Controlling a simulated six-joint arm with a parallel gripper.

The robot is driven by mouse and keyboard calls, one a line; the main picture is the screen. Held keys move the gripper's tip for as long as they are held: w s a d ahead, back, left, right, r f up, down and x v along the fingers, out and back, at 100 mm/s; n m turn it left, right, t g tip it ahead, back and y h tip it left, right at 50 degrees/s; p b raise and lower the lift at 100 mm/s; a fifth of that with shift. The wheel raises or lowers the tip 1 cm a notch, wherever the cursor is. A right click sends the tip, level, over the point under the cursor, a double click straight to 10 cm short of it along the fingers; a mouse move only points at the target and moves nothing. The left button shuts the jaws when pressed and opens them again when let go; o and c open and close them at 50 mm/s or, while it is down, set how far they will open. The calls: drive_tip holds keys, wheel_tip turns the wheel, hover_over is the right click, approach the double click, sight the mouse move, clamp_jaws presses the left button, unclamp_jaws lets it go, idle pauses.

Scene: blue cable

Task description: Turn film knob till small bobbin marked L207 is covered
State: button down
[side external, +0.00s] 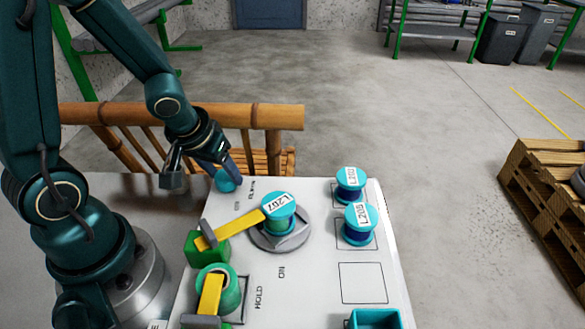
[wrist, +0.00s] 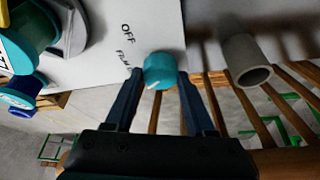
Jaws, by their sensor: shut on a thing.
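The teal film knob (side external: 225,183) sits at the panel's far left corner, beside printed lettering. In the wrist view the knob (wrist: 160,68) is between my two dark blue fingers, with a small pale mark on its lower edge. My gripper (side external: 230,172) is shut on it; it also fills the lower wrist view (wrist: 158,84). A yellow strip (side external: 232,229) runs from a green block (side external: 193,247) to the bobbin's left edge. The L207 label is visible.
Two other labelled teal bobbins, (side external: 351,184) and (side external: 359,222), stand on the panel's right. A green spool with a yellow strip (side external: 210,295) is at the near left. A teal box (side external: 374,318) is at the near edge. A grey cylinder (wrist: 246,62) stands beside the knob.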

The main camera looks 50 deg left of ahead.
sight(225, 174)
drive_tip(key=shift+m, duration=0.3)
idle(0.4)
drive_tip(key=shift+c, duration=1.2)
unclamp_jaws()
drive_tip(key=shift+v, duration=2.55)
